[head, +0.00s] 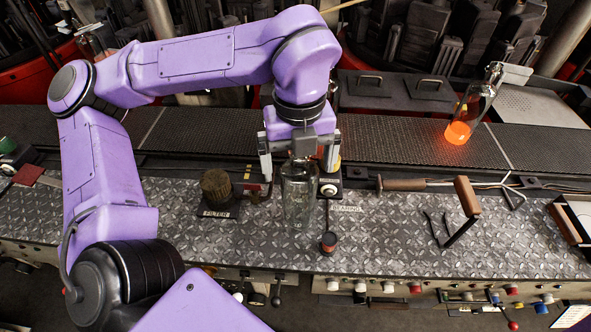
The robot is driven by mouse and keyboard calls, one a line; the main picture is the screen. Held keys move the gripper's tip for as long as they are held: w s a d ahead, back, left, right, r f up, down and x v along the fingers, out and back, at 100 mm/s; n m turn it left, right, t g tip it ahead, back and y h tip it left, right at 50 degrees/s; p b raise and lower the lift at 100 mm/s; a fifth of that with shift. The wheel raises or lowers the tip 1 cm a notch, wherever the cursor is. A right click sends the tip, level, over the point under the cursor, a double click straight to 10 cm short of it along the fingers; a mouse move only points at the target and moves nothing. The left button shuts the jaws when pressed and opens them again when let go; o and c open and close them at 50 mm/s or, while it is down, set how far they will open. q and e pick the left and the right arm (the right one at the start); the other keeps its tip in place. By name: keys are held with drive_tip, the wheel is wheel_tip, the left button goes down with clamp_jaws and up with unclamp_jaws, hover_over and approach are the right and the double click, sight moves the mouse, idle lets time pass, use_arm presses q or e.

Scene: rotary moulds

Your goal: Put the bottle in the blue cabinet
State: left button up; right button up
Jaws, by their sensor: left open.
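A clear glass bottle (298,205) stands upright on the diamond-plate metal bench, near the middle of the head view. My left gripper (299,167) points down over it from above. Its two fingers are spread, one on each side of the bottle's upper part, and it is open. I cannot tell whether a finger touches the glass. A second glass bottle (480,100) with a glowing orange base stands on the dark conveyor at the right. I cannot make out a blue cabinet. My right gripper is not in view.
A block labelled FILTER (217,190) stands left of the bottle, and a small lever (328,242) is close on its right. Wooden-handled tongs (405,184) and a bent-handled tool (460,215) lie farther right. Knobs line the bench's front edge. Dark machinery stands behind the conveyor.

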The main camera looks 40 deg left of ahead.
use_arm(q)
drive_tip(key=shift+f, duration=0.5)
drive_tip(key=shift+w+f, duration=0.1)
clamp_jaws()
